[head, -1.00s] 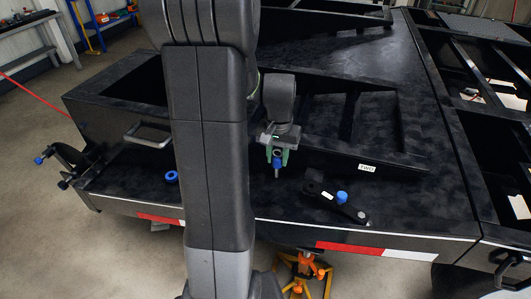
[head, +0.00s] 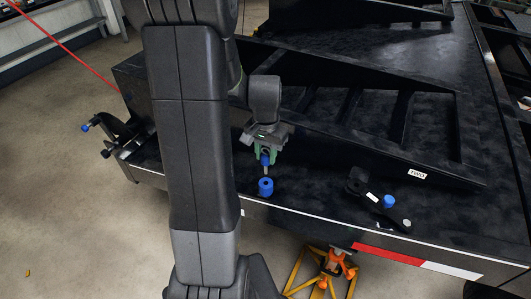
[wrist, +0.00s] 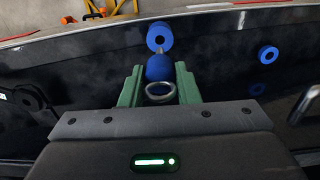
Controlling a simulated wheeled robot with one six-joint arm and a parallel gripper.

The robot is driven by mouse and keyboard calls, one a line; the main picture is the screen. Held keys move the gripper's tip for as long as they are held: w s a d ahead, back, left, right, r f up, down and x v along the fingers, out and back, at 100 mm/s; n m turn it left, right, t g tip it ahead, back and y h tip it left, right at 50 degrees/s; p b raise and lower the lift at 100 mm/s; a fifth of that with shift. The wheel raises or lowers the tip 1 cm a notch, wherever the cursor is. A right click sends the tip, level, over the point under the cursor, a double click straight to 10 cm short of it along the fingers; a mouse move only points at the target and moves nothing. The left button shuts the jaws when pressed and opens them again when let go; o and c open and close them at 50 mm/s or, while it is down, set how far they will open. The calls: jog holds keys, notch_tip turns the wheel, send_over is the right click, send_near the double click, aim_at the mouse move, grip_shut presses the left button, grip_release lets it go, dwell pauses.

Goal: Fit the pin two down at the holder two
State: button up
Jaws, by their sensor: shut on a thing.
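My gripper (head: 264,157) has green fingers shut on a pin with a blue body (head: 265,161), which also shows in the wrist view (wrist: 159,68) with a metal ring at its near end. The pin's grey shank points down. A blue round holder with a central hole (head: 265,187) sits on the black deck just below the tip; it also shows in the wrist view (wrist: 160,37). I cannot tell whether the tip touches it. A second blue round holder (wrist: 268,55) lies to the right in the wrist view; my arm hides it in the head view. No numbers show on these.
A dark bracket with a blue knob (head: 389,201) lies on the deck to the right. A raised black frame with a small white label (head: 417,174) stands behind. The deck's front edge is close to the holder. An orange stand (head: 333,265) is below the edge.

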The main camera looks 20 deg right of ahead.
aim_at(266, 148)
jog(key=shift+f, duration=0.1)
jog(key=shift+f+b, duration=3.4)
jog(key=shift+f, duration=1)
jog(key=o, duration=1.1)
jog(key=shift+c, duration=0.2)
notch_tip(266, 148, up, 14)
jog(key=shift+f+p, duration=0.1)
jog(key=shift+p, duration=0.7)
